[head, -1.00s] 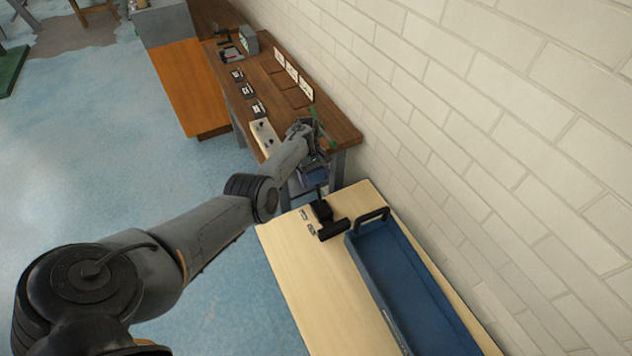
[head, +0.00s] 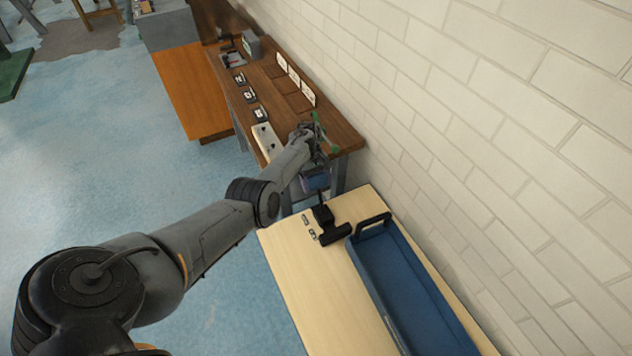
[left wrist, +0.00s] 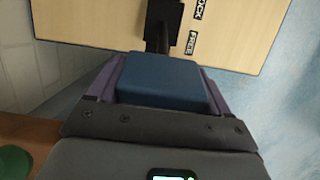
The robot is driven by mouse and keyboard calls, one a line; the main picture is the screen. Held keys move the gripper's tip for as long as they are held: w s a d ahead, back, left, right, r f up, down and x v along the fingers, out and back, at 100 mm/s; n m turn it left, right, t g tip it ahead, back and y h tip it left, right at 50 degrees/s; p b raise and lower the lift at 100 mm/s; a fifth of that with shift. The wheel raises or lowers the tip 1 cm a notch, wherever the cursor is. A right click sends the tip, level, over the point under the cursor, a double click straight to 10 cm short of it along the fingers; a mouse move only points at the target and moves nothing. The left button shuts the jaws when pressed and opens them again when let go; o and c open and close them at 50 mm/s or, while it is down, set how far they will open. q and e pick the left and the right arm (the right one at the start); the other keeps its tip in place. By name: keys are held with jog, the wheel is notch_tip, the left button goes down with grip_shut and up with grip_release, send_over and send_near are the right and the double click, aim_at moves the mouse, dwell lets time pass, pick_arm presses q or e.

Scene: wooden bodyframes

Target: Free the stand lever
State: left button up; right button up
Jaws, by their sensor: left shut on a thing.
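The stand lever's black mount (head: 325,218) sits at the far end of the light wooden table. A thin black rod runs from it toward my left gripper (head: 315,178); this rod (left wrist: 158,38) also shows in the left wrist view. The rod meets a blue block, the lever's grip (left wrist: 165,80), between the purple fingers of my left gripper (left wrist: 162,90), which is shut on it. FREE (left wrist: 192,42) and LOCK (left wrist: 200,10) labels lie beside the mount, FREE nearer the gripper. The fingertips are partly hidden by the block. My right gripper is not in view.
A blue tray (head: 378,262) with a black handle lies on the light table (head: 300,285), right of the mount. Behind stands a brown workbench (head: 335,132) with several panels, close to my left wrist. A white brick wall (head: 500,130) bounds the right side. Blue floor is open at left.

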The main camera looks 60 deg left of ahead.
pick_arm(q)
jog(key=shift+f, duration=0.1)
jog(key=o, duration=1.4)
jog(key=shift+r, duration=0.4)
jog(key=shift+p+v, duration=1.55)
jog(key=shift+v, duration=3.55)
jog(key=shift+a, duration=0.1)
